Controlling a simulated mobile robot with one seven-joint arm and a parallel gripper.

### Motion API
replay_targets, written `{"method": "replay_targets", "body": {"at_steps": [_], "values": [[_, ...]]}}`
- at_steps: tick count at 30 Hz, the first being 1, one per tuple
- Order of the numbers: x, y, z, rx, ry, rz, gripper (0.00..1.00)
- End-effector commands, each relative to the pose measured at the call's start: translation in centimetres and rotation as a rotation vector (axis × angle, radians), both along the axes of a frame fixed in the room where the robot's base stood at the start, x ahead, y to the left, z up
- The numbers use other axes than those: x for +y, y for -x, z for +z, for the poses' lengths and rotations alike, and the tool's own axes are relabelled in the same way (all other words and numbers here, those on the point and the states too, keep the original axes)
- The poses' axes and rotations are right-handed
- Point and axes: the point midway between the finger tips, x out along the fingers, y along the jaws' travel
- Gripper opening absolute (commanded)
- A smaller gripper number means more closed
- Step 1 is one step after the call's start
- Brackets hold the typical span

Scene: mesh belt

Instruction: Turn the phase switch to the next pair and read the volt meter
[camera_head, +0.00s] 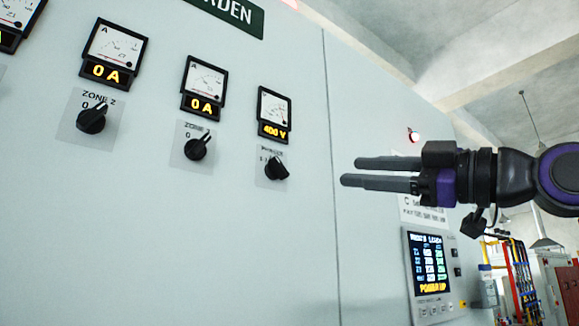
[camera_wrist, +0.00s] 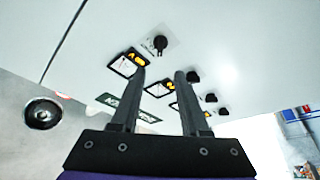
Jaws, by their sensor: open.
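The phase switch (camera_head: 276,168) is a black rotary knob on a clear plate on the pale cabinet front, below the volt meter. The volt meter (camera_head: 274,115) has a needle dial and an amber display reading 400 V. The phase switch's small label is too blurred to read. My gripper (camera_head: 350,172) is open and empty, right of the phase switch and apart from it, its fingers pointing left. In the wrist view, my two fingers (camera_wrist: 158,76) stand apart, with a black knob (camera_wrist: 160,43), seemingly the phase switch, beyond and between them.
Two ammeters (camera_head: 113,53) (camera_head: 204,88) reading 0 A stand left of the volt meter, with zone knobs (camera_head: 92,118) (camera_head: 197,148) below them. A lit screen panel (camera_head: 429,263) is below my arm. The cabinet front (camera_head: 230,250) is clear below the knobs.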

Motion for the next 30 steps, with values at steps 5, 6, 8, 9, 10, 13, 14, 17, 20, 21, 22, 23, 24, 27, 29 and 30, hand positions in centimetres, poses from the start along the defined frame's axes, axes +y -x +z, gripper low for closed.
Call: {"method": "replay_targets", "body": {"at_steps": [5, 6, 8, 9, 10, 13, 14, 17, 20, 21, 22, 23, 24, 27, 29, 30], "values": [[3.2, -2.4, 1.3, 0.001, 0.001, 0.004, 0.45], [3.9, -3.0, 1.5, 0.000, 0.002, 0.004, 0.45], [4.9, -3.8, 1.9, 0.001, 0.001, 0.004, 0.45], [5.5, -4.3, 2.1, 0.002, 0.001, 0.005, 0.45], [6.0, -4.7, 2.3, 0.002, 0.001, 0.005, 0.45], [7.5, -6.0, 2.9, 0.001, 0.000, 0.005, 0.45], [7.9, -6.3, 3.0, 0.001, 0.000, 0.004, 0.45], [9.1, -7.3, 3.4, 0.002, 0.000, 0.003, 0.45], [9.8, -8.0, 3.7, 0.002, 0.000, 0.003, 0.45], [10.1, -8.2, 3.7, 0.001, 0.000, 0.002, 0.45], [10.2, -8.3, 3.8, 0.001, 0.000, 0.001, 0.45], [10.3, -8.4, 3.8, 0.001, 0.000, 0.001, 0.45], [10.4, -8.5, 3.8, 0.001, 0.000, 0.001, 0.45], [10.5, -8.6, 3.8, 0.001, 0.000, 0.001, 0.45], [10.5, -8.6, 3.8, 0.001, 0.000, 0.001, 0.45], [10.5, -8.6, 3.8, 0.001, -0.001, 0.000, 0.45]]}}
